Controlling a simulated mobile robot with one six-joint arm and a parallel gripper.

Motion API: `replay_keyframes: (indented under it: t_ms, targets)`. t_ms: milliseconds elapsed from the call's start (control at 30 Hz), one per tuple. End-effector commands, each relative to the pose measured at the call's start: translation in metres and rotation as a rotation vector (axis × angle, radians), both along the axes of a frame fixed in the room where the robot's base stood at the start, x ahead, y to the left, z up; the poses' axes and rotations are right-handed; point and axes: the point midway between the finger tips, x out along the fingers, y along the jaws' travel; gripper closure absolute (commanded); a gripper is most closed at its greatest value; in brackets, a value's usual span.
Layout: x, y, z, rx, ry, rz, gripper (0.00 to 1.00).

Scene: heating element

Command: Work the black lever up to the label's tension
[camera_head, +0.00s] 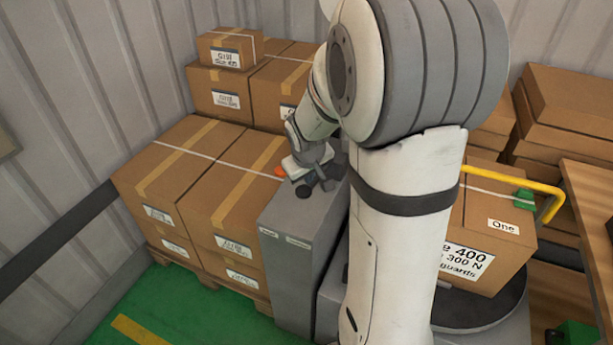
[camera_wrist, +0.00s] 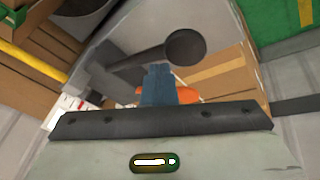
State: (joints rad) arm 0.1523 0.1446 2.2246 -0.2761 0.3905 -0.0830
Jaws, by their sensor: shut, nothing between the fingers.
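The black lever (camera_wrist: 140,62), a dark bar with a round knob (camera_wrist: 185,47) at its end, shows in the wrist view just beyond my fingertips. My gripper (camera_wrist: 158,72) is shut and empty, its blue-grey fingers together below the lever in the picture; I cannot tell whether they touch it. In the head view my gripper (camera_head: 312,172) is low over the top of a grey cabinet (camera_head: 291,265), and my arm hides much of that area. A white label (camera_head: 467,262) on a carton at right reads in part "400", "300 N" and "guards"; its left edge is hidden.
An orange part (camera_head: 281,172) is beside my gripper. Stacked cartons (camera_head: 172,165) stand against the cabinet's left on a pallet. A yellow rail (camera_head: 520,184) and a carton with a "One" label (camera_head: 503,226) are right of my arm. Green floor (camera_head: 190,305) is open at front left.

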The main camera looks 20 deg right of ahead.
Motion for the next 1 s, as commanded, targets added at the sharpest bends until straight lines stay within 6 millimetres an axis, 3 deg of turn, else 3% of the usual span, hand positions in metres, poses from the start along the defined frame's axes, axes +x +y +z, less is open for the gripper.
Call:
replay_keyframes:
  t_ms: [1000]
  targets:
    - [-0.004,0.004,-0.012,0.001,0.003,0.000,1.00]
